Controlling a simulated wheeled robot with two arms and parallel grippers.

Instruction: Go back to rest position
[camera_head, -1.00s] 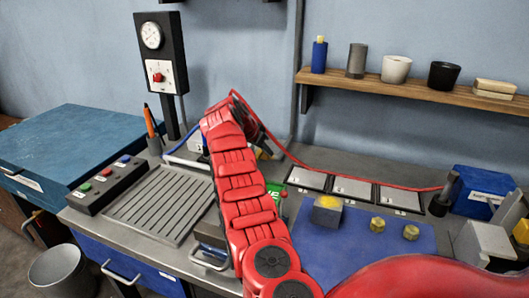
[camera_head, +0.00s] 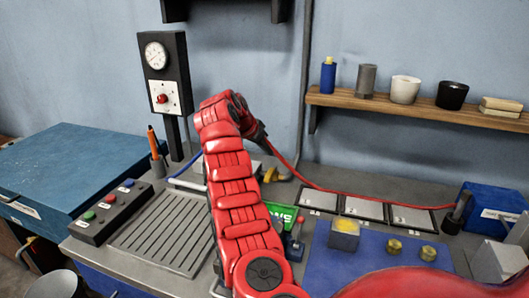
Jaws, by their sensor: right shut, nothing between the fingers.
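My right arm rises in red segments from the bottom middle and bends over at its top. Its dark gripper (camera_head: 259,136) points down and right, above the back of the workbench (camera_head: 365,184). The gripper is shut and appears to hold nothing; its fingertips are small and hard to make out. My left gripper is out of view.
A button box (camera_head: 110,212) and a ribbed plate (camera_head: 166,232) lie left of my arm. A gauge post (camera_head: 163,75) stands behind. A blue mat (camera_head: 372,262) carries a block (camera_head: 344,234) and two brass pieces. A wooden shelf (camera_head: 400,105) hangs at right.

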